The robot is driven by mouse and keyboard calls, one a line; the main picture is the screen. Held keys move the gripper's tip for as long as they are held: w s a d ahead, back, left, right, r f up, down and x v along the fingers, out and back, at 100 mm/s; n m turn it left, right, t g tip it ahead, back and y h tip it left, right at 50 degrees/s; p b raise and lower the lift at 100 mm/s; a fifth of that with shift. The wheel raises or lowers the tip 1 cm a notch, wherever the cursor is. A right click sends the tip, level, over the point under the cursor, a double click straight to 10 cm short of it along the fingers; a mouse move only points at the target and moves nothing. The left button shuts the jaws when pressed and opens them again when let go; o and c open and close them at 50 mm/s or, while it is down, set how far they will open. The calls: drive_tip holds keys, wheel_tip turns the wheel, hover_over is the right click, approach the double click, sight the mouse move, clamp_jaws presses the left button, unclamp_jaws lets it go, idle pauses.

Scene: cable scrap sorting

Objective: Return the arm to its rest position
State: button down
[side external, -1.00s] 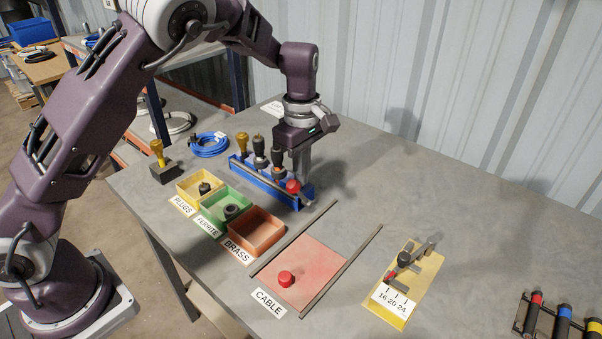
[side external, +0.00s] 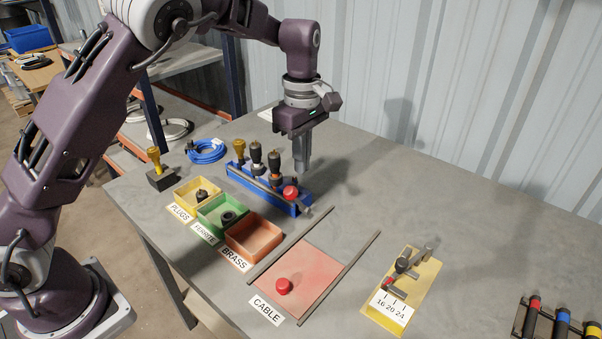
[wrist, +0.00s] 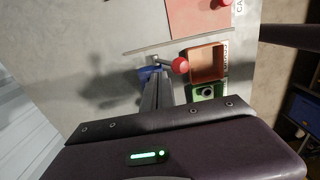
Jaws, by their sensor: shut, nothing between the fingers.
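My gripper (side external: 301,168) is shut and empty, pointing down just behind the blue tool rack. It also shows in the wrist view (wrist: 156,80), above the rack's end. The blue rack (side external: 262,191) holds several tools upright, with yellow, black and red tops.
Yellow (side external: 189,203), green (side external: 208,219) and brown (side external: 239,250) bins line the left; the brown one is empty. A red mat (side external: 316,277) with a red object (side external: 283,286), a yellow gauge board (side external: 420,280) and a blue cable coil (side external: 207,151) lie around. The back right is clear.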

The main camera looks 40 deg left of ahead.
drive_tip(key=s+a+r+m+t+h, duration=0.25)
drive_tip(key=s+r+m, duration=0.65)
drive_tip(key=s+r, duration=0.65)
drive_tip(key=s+f+m+t+y, duration=0.2)
drive_tip(key=s+m, duration=0.7)
drive_tip(key=s, duration=0.6)
wheel_tip(320, 180, down, 2)
drive_tip(key=shift+s+a+f+t, duration=0.1)
drive_tip(key=shift+s+a+t, duration=0.25)
drive_tip(key=shift+t, duration=0.2)
drive_tip(key=shift+y, duration=0.25)
